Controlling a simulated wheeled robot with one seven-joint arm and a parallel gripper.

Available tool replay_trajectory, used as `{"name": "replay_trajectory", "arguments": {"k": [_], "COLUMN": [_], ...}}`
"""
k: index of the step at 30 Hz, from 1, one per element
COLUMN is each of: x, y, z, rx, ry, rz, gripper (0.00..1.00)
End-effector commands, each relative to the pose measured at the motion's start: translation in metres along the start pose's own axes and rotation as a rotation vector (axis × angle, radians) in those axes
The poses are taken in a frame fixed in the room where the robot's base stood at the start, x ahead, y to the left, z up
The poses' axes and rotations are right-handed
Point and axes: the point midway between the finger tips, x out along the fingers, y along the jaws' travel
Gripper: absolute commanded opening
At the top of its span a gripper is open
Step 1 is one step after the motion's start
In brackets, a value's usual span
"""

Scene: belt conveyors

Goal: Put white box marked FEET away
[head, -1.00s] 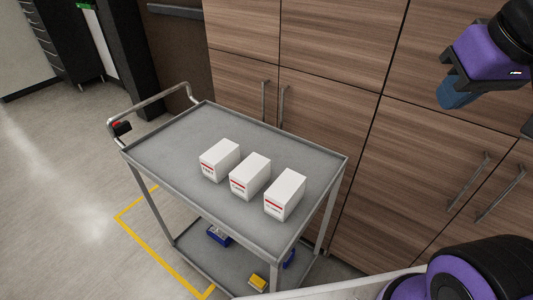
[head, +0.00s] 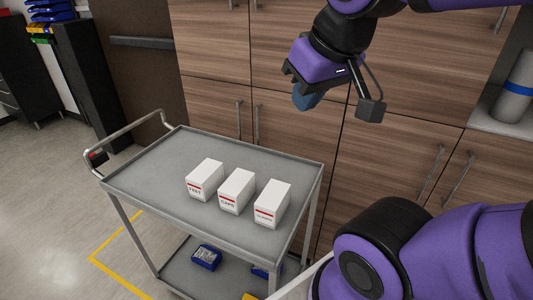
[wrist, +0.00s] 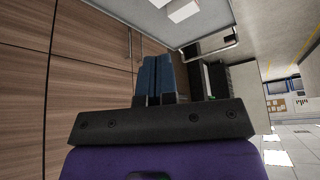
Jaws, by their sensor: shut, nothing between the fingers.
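The white box marked FEET (head: 207,177) stands on the top tray of a grey trolley (head: 150,188), the leftmost of three similar boxes in a row. It has a red stripe and dark lettering on its front face. My gripper (head: 305,99) is above and behind the trolley's right back corner, in front of the wooden cabinets, apart from the boxes. In the wrist view, its blue fingers (wrist: 157,78) are together with nothing between them. A white box (wrist: 183,11) shows at the top edge of the wrist view; I cannot tell which one.
A middle white box (head: 237,187) and a right white box (head: 272,201) stand beside it. Blue bins (head: 206,257) are on the lower shelf. Wooden cabinets (head: 390,140) with handles rise behind the trolley. The tray's left half is clear.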

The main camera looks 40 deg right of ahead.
Motion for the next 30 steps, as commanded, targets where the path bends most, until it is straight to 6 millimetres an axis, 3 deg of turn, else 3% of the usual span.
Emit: {"name": "replay_trajectory", "arguments": {"k": [7, 11, 16, 20, 30], "x": [0.001, 0.012, 0.034, 0.045, 0.041], "y": [0.003, 0.026, 0.094, 0.152, 0.286], "z": [0.0, 0.0, 0.009, 0.028, 0.111], "rx": [0.002, 0.014, 0.039, 0.052, 0.041], "ry": [-0.007, -0.067, -0.25, -0.424, -0.927], "rz": [0.008, 0.076, 0.254, 0.386, 0.606], "gripper": [0.0, 0.0, 0.0, 0.0, 0.0]}}
